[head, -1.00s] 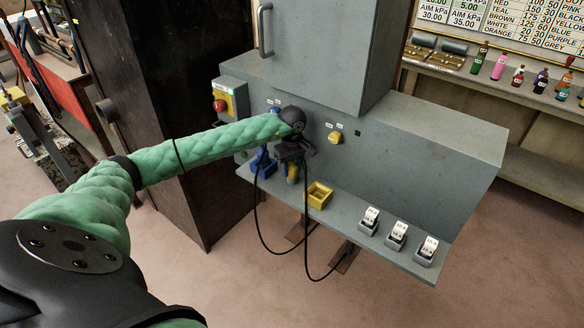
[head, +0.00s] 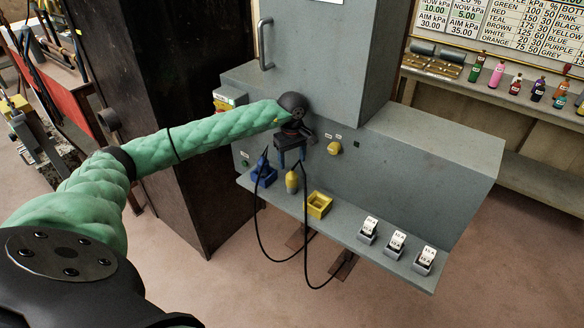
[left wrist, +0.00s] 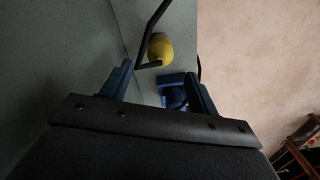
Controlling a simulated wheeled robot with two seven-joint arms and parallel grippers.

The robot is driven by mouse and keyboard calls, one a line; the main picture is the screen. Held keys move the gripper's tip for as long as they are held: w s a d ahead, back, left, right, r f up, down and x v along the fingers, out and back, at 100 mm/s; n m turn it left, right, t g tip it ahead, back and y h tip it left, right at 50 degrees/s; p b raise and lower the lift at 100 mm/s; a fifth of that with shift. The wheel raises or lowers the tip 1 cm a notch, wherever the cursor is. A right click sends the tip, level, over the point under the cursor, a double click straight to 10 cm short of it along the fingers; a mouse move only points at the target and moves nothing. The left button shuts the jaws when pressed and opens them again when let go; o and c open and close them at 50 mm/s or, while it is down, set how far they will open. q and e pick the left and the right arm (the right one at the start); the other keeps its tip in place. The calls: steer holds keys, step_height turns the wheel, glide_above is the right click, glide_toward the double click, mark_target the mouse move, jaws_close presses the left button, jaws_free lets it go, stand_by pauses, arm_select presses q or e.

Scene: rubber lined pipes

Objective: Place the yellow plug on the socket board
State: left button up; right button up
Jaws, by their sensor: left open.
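The yellow plug (head: 292,182), with a black cable at its top, is roughly upright at the grey shelf, left of an empty-looking yellow holder (head: 319,205). My left gripper (head: 291,163) is open and empty just above the plug, in front of the grey socket board (head: 385,165). In the left wrist view the plug (left wrist: 160,50) shows beyond the open fingers (left wrist: 158,76), with the cable crossing near it. A yellow socket-like fitting (head: 334,148) is on the board, right of the gripper. My right gripper is not in view.
A blue plug in a blue holder (head: 263,174) stands left of the yellow plug. Black cables loop below the shelf edge. Several small labelled blocks (head: 396,243) sit at the shelf's right end. A grey cabinet (head: 320,60) rises behind my left gripper.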

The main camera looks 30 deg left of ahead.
arm_select(q)
steer(key=shift+r+p, duration=0.3)
steer(key=shift+r, duration=1.55)
